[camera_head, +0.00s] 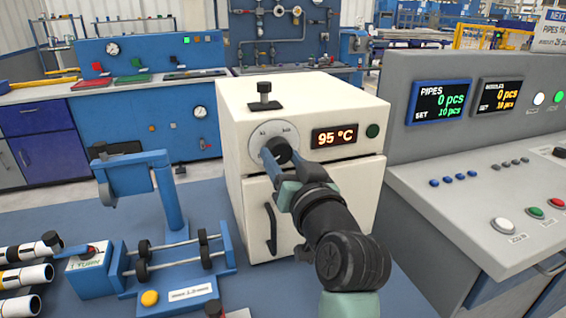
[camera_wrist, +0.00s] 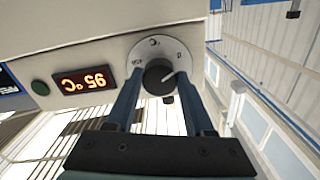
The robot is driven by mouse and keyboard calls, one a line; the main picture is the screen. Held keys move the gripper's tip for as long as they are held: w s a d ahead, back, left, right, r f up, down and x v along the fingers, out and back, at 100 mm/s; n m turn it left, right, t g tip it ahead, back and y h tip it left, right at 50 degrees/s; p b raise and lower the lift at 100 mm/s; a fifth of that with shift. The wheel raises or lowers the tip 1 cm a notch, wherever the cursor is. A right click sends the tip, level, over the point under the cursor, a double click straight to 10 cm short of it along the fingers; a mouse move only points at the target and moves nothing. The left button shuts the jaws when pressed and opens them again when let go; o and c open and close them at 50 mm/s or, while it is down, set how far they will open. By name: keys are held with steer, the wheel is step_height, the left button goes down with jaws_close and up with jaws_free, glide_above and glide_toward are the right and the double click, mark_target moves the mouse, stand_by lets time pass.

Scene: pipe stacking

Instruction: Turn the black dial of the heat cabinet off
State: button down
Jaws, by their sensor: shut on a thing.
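The white heat cabinet (camera_head: 315,110) stands on the blue bench, with a lit display (camera_head: 335,137) reading 95 °C. Its black dial (camera_head: 279,151) sits on a round pale scale plate at the upper left of the front. In the wrist view the black dial (camera_wrist: 158,77) shows a light pointer mark on its right side, and the display (camera_wrist: 86,81) appears upside down. My gripper (camera_head: 271,156) reaches the dial from the front. Its two blue fingers (camera_wrist: 160,90) are shut on the dial, one on each side. The fingers partly hide the dial in the head view.
A dark door handle (camera_head: 270,228) is below the dial. A blue roller stand (camera_head: 180,262) and several pipes (camera_head: 28,277) are at the left. A grey control console (camera_head: 480,150) stands close on the right. A black knob-like part (camera_head: 264,97) sits on the cabinet top.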

stand_by(0.3)
steer(key=shift+c, duration=1.4)
jaws_free()
steer(key=shift+s, duration=0.1)
steer(key=v, duration=1.2)
steer(key=shift+s, duration=0.4)
steer(key=shift+d, duration=0.15)
steer(key=s+a+r+t+h+p, duration=0.1)
steer(key=s+a+r+t+h, duration=0.2)
steer(key=r, duration=0.7)
steer(key=s+r+t+h, duration=0.1)
steer(key=s+r+t, duration=0.3)
steer(key=r, duration=0.6)
steer(key=s+a+r+t+h+p, duration=0.1)
steer(key=s+a+r+t+h, duration=0.2)
steer(key=r, duration=0.6)
step_height(320, 180, up, 16)
steer(key=d+y+p, duration=0.1)
steer(key=p, duration=1.4)
steer(key=shift+d+f+m+p, duration=0.2)
steer(key=shift+d+m+p, duration=0.1)
